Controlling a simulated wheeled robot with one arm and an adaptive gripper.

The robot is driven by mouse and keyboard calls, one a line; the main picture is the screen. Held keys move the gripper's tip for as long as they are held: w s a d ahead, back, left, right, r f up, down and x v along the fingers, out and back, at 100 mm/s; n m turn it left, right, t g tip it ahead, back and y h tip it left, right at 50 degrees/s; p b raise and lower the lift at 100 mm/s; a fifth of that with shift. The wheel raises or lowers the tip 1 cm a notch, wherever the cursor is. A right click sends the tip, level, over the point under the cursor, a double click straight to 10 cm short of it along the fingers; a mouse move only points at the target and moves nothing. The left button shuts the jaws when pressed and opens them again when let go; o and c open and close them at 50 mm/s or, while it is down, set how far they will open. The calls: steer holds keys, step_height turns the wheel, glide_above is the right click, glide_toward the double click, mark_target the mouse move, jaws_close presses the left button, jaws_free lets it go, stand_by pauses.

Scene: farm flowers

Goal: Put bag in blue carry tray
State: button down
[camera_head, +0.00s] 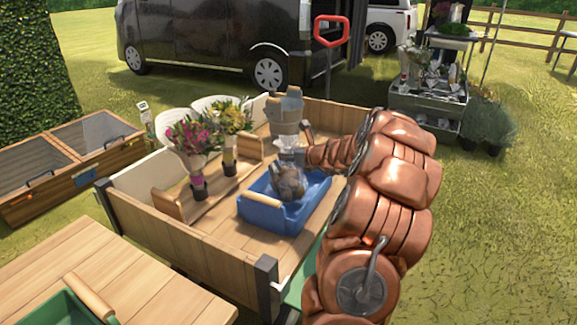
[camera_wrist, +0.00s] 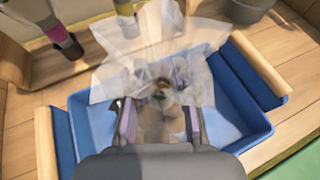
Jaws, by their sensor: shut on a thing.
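The blue carry tray (camera_head: 268,218) with wooden handles stands on the wooden cart bed, and it also fills much of the wrist view (camera_wrist: 226,128). My gripper (camera_wrist: 160,115) is shut on the bag, over the tray. Whether the bag touches the tray floor I cannot tell.
A wooden flower carrier (camera_head: 200,205) with two wrapped bouquets (camera_head: 192,138) stands left of the tray. Grey buckets (camera_head: 284,108) stand behind it. The cart's wooden side walls (camera_head: 185,240) enclose the bed. A wooden table (camera_head: 120,285) with a green tray is in front.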

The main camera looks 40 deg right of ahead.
steer(key=shift+f+b, duration=0.3)
steer(key=shift+f, duration=1)
steer(key=c, duration=0.9)
jaws_free()
steer(key=shift+c, duration=0.2)
steer(key=shift+r, duration=0.15)
steer(key=p+v, duration=0.3)
steer(key=v, duration=0.9)
steer(key=shift+p, duration=0.35)
steer(key=shift+r, duration=0.1)
